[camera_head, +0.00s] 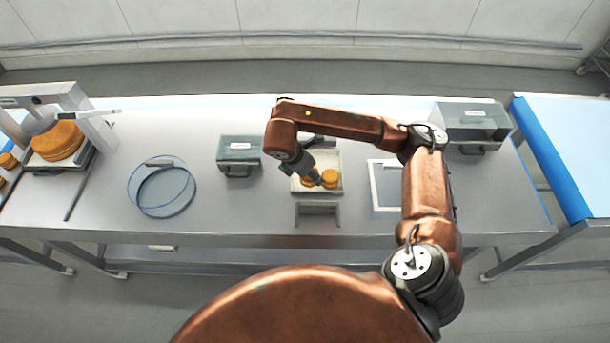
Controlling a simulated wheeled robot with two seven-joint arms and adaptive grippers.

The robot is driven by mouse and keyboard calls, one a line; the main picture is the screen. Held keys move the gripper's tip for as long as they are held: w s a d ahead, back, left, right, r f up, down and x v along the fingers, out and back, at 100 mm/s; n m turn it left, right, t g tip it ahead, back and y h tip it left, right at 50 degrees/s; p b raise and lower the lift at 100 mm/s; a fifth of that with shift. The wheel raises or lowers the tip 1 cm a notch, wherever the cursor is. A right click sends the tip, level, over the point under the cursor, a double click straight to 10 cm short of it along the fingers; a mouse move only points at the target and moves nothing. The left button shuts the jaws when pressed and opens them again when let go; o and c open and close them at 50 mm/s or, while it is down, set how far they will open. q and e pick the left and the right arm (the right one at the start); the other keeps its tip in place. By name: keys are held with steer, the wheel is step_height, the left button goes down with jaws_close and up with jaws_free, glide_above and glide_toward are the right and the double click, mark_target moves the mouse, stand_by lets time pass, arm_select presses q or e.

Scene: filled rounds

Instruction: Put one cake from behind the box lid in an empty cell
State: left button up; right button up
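A pale tray (334,157) stands near the middle of the steel table and holds small round golden cakes (330,178) in its front part. My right arm comes in from the right. Its gripper (316,179) points down at these cakes and hides part of them. The fingers are too small to tell whether they are open or hold a cake. I cannot make out separate cells or which part is the box lid. My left gripper is not in view.
A grey-green case (240,155) stands left of the tray, a larger one (472,125) at the back right. A clear ring (134,194), white frame (376,188) and grey bracket (317,207) are on the table. Larger cakes (58,140) sit under a white machine (97,128).

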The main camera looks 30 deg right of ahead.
steer(key=w+f, duration=0.2)
steer(key=f, duration=0.1)
steer(key=w+d+f, duration=0.1)
steer(key=w+f, duration=0.1)
steer(key=shift+w+f+p, duration=0.4)
step_height(320, 180, down, 3)
steer(key=shift+w+r+p, duration=0.1)
steer(key=shift+p, duration=0.6)
steer(key=shift+f, duration=0.3)
steer(key=o, duration=0.3)
steer(key=shift+o, duration=0.9)
steer(key=shift+r, duration=0.1)
steer(key=shift+a+r, duration=0.1)
steer(key=shift+r, duration=0.2)
steer(key=b+v, duration=0.1)
steer(key=v, duration=1)
steer(key=shift+b, duration=0.4)
